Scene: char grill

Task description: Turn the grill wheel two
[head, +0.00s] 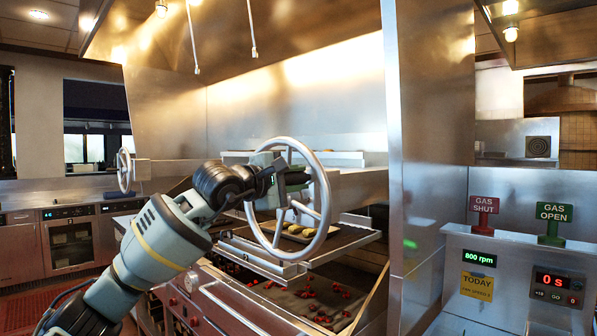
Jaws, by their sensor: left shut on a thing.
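A large grey spoked wheel (326,205) stands upright at the front of the grill, in the middle of the head view. A second, smaller-looking wheel (124,170) stands farther back at the left. I cannot tell which of them is numbered two. My left gripper (297,178) reaches in from the lower left and is shut on the nearer wheel, at its upper part by the rim or a spoke. The gripper hides part of the wheel's left and upper spokes. My right gripper is out of view.
Behind the wheel is a grill rack (345,240) with food (300,230) on it, above a bed with red embers (325,308). A steel wall panel (425,150) rises at the right. Beyond it are a red GAS SHUT sign (483,205) and a green GAS OPEN sign (554,212).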

